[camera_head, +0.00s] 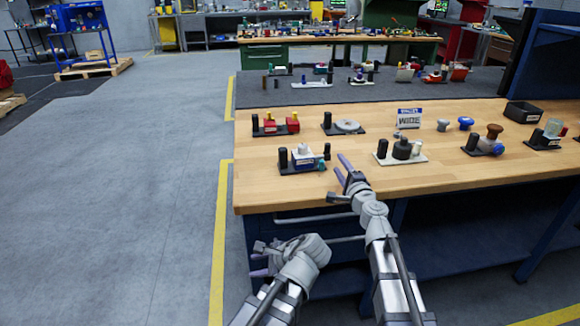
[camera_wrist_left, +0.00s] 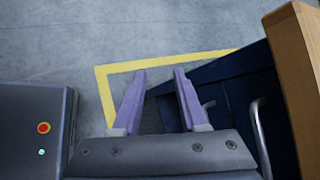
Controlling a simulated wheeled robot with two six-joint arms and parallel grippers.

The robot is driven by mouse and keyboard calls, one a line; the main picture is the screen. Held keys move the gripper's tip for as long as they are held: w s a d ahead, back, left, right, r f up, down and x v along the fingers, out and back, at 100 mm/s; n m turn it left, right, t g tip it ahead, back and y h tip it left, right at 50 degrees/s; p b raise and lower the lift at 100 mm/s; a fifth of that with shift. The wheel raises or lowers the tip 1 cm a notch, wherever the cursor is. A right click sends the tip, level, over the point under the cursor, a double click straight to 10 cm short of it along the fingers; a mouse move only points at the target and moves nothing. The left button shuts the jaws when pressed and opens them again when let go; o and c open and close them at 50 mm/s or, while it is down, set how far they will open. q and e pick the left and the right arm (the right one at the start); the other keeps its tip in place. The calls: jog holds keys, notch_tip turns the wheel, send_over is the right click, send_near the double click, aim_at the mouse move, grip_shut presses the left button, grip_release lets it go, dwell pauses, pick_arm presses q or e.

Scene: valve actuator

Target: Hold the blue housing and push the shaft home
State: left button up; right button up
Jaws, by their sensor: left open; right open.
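A small unit on a dark base (camera_head: 303,168) stands near the left front of the wooden bench. It has a black post, a pale body with blue on it (camera_head: 304,158), and a teal part at its right end. I cannot tell for sure whether this is the blue housing, and no separate shaft can be made out. My right gripper (camera_head: 340,181) is open and empty at the bench's front edge, just right of this unit and apart from it. My left gripper (camera_head: 258,260) is low in front of the bench; the left wrist view shows its fingers (camera_wrist_left: 160,75) open and empty.
The wooden bench (camera_head: 300,199) carries other fixtures: a red one (camera_head: 293,122), a disc (camera_head: 347,126), a black valve-like unit (camera_head: 402,149) and one with a brown knob (camera_head: 494,131). Floor left of the bench is clear.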

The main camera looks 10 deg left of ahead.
aim_at(284, 155)
pick_arm(q)
jog(key=w+r+m+t+y, duration=0.1)
jog(key=w+r+m+t, duration=0.2)
jog(key=w+r+m, duration=0.1)
jog(key=w+r+m+t+y, duration=0.1)
jog(key=w+r+m+t, duration=0.2)
jog(key=w+r+m, duration=0.2)
jog(key=w+r+m+t+y, duration=0.1)
jog(key=w+r+m+t, duration=0.2)
jog(key=w, duration=0.4)
jog(key=shift+w+a+r+m, duration=0.15)
jog(key=shift+r+m, duration=0.2)
jog(key=shift+r, duration=0.15)
jog(key=shift+w+a+r+m, duration=0.1)
jog(key=shift+r+m, duration=0.25)
jog(key=shift+r, duration=0.15)
jog(key=w+d+m+t+h, duration=0.1)
jog(key=w, duration=0.2)
jog(key=w+d+r+m+t+h, duration=0.1)
jog(key=w+d+h, duration=0.1)
jog(key=w, duration=0.1)
jog(key=w+d+m+t+h, duration=0.1)
jog(key=w+d+t+h, duration=0.1)
jog(key=w, duration=0.1)
jog(key=shift+r, duration=0.15)
jog(key=shift+w, duration=0.1)
jog(key=shift+w, duration=0.1)
jog(key=x, duration=0.7)
jog(key=shift+w+a, duration=0.15)
jog(key=shift+w, duration=0.1)
